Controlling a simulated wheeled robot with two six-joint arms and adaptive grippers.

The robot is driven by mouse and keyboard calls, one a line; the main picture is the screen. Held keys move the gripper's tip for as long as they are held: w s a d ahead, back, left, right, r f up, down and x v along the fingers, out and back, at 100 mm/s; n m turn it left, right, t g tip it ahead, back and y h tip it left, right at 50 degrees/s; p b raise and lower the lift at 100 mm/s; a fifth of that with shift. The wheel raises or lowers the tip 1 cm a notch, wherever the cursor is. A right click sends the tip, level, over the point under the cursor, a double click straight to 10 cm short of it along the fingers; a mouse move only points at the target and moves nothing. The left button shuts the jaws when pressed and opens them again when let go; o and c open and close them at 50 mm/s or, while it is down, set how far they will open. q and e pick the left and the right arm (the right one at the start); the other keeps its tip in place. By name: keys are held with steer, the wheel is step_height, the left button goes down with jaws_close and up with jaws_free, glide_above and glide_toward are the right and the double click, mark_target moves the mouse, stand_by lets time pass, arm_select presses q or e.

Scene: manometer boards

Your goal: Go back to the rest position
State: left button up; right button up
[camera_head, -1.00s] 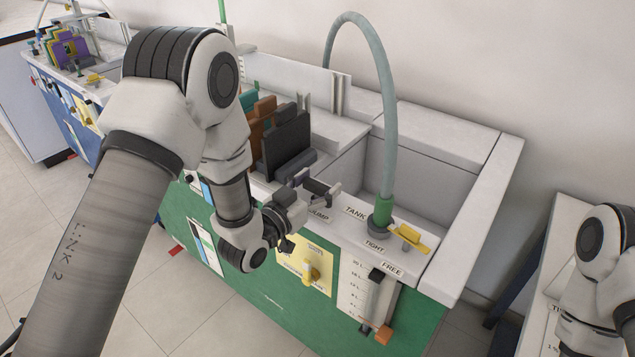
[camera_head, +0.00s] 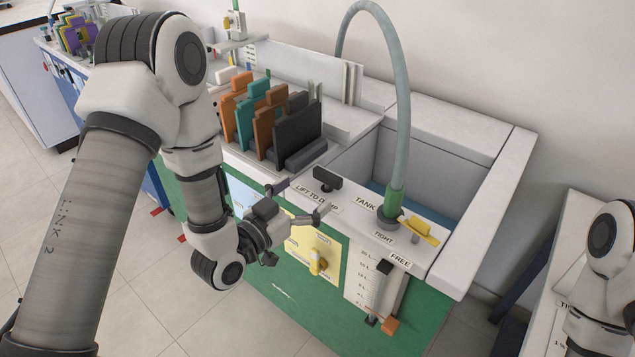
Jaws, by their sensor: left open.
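My left gripper (camera_head: 302,202) is open and empty. It hangs in front of the green-fronted bench (camera_head: 425,325), just left of and below the black lift-to-dump handle (camera_head: 326,178). The handle stands apart from the fingers on the white top. My left arm comes in from the left and bends down in front of the bench. Part of my right arm shows at the right edge, but its gripper is out of the picture.
Several coloured plates (camera_head: 239,108) stand in a rack behind my left wrist. A grey hose (camera_head: 402,105) arches into a green fitting (camera_head: 393,203) beside a yellow lever (camera_head: 418,228). A yellow panel (camera_head: 325,243) is on the front. Floor at lower left is clear.

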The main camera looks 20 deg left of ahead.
arm_select(q)
steer(key=shift+s, duration=0.1)
stand_by(0.3)
steer(key=s+a+f+n+g+y+p, duration=0.2)
steer(key=s+f+g+p, duration=0.3)
steer(key=s, duration=0.9)
steer(key=s+a+f+n+g+y+p, duration=0.2)
steer(key=s+a+f+g+y+p, duration=0.1)
steer(key=s+f+g, duration=0.9)
step_height(320, 180, down, 4)
steer(key=shift+s+r+y+p, duration=0.2)
steer(key=shift+s+y+p, duration=0.4)
steer(key=shift+s+p, duration=0.6)
